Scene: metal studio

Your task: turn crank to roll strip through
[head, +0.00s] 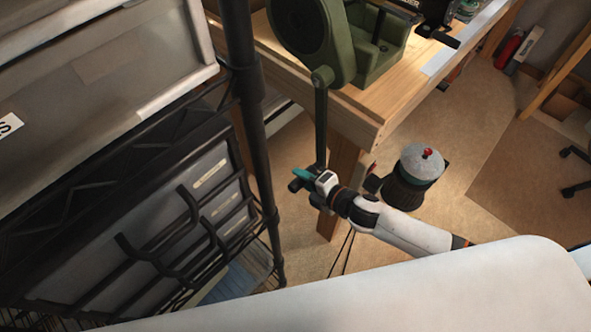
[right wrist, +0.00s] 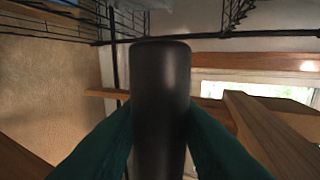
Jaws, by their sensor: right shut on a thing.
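The green rolling machine (head: 318,38) stands on the wooden bench, partly cut off at the top of the head view. Its dark crank arm (head: 321,120) hangs straight down from the hub, past the bench's front edge. My right gripper (head: 299,179) is at the lower end of the crank. In the right wrist view its teal fingers are shut on the dark cylindrical crank handle (right wrist: 162,95), one on each side. The handle's rounded free end points up in that view. I cannot make out a strip in the machine. My left gripper is not in view.
The wooden bench (head: 343,112) and its leg are close behind the crank. A dark metal rack (head: 262,165) with bins stands to the left. A grey-topped canister (head: 421,166) stands on the floor to the right. Open floor lies beyond it.

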